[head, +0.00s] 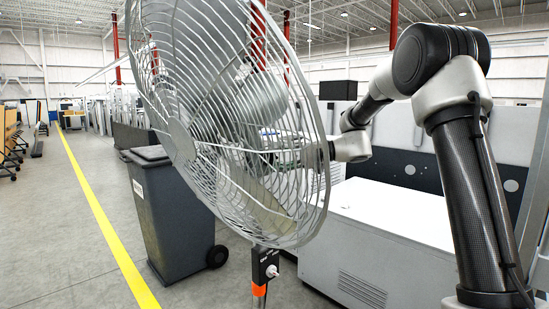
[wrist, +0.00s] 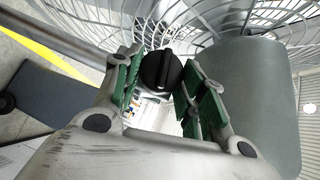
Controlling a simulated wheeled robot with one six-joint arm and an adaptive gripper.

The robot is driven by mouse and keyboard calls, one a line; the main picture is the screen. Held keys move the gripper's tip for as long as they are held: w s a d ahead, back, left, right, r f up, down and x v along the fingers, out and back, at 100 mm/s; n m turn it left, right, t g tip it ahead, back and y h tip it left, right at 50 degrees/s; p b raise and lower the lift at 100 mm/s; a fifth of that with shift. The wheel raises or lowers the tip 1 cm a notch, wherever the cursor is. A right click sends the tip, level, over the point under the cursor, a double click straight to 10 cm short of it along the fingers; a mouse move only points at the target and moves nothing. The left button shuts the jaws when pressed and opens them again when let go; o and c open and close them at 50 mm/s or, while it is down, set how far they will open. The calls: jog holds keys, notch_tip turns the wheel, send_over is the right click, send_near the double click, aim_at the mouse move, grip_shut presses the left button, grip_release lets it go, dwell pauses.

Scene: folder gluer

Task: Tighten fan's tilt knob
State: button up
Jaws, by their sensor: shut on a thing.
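The fan (head: 225,120) is a large silver wire-caged pedestal fan at the centre of the head view, its face turned left and down. In the wrist view its cage (wrist: 190,18) shows along the top, with the grey motor housing (wrist: 243,90) at the right. The tilt knob (wrist: 160,69) is black and round with a raised grip bar. My gripper (wrist: 158,82) has its green-padded fingers on both sides of the knob, closed on it. In the head view the gripper is hidden behind the fan cage; my wrist reaches in from the right.
A dark wheeled bin (head: 175,210) stands behind the fan at the left. A white machine cabinet (head: 385,235) stands at the right, below my arm. The fan's pole carries a black control box (head: 265,264). Open floor with a yellow line (head: 100,210) lies at the left.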

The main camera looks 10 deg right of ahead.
jog(key=shift+f+m+y, duration=0.2)
jog(key=shift+m+y, duration=0.5)
jog(key=shift+y, duration=0.1)
jog(key=o, duration=1)
jog(key=shift+o, duration=0.2)
jog(key=shift+d, duration=0.1)
jog(key=s+d, duration=0.2)
jog(key=d, duration=0.9)
jog(key=shift+d, duration=0.35)
